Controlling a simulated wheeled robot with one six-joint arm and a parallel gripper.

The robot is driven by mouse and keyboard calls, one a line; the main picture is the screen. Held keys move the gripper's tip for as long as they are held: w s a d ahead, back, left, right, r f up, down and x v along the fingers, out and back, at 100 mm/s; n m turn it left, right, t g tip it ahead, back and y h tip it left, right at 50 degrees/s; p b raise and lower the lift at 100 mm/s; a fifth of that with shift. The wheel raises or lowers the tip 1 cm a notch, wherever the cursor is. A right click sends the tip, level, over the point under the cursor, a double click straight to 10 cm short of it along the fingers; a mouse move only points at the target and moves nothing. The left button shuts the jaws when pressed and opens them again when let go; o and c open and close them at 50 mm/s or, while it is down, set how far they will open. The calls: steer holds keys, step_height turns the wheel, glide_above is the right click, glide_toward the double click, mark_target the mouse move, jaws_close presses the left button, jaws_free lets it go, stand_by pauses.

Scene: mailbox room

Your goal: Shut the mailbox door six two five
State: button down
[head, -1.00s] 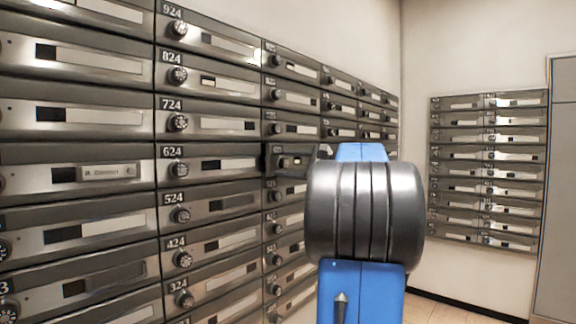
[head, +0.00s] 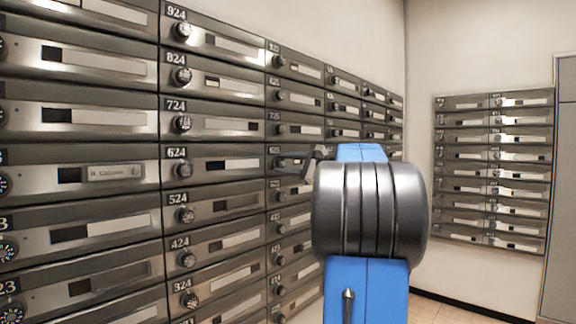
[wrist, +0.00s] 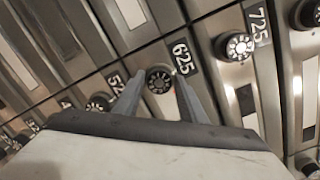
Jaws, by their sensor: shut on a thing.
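The mailbox door 625 (wrist: 160,46) is in the middle of the wrist view, its number plate beside a round dial knob (wrist: 158,81).
Door 725 (wrist: 236,44) with its knob is beside 625 in the wrist view. Door 624 (head: 205,163) is left of it in the head view and looks shut. A second mailbox bank (head: 492,170) hangs on the far wall. Floor shows at lower right.

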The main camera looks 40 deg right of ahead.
steer(key=c, duration=1.5)
jaws_free()
steer(key=shift+w+a, duration=0.15)
steer(key=o, duration=0.4)
steer(key=shift+a+r, duration=0.1)
steer(key=shift+r, duration=0.05)
steer(key=s+d, duration=0.1)
steer(key=s, duration=0.4)
steer(key=s+d, duration=0.1)
steer(key=s, duration=0.5)
steer(key=s+d, duration=0.1)
steer(key=s, duration=0.5)
steer(key=shift+s+d+f, duration=0.2)
steer(key=shift+d+f, duration=0.05)
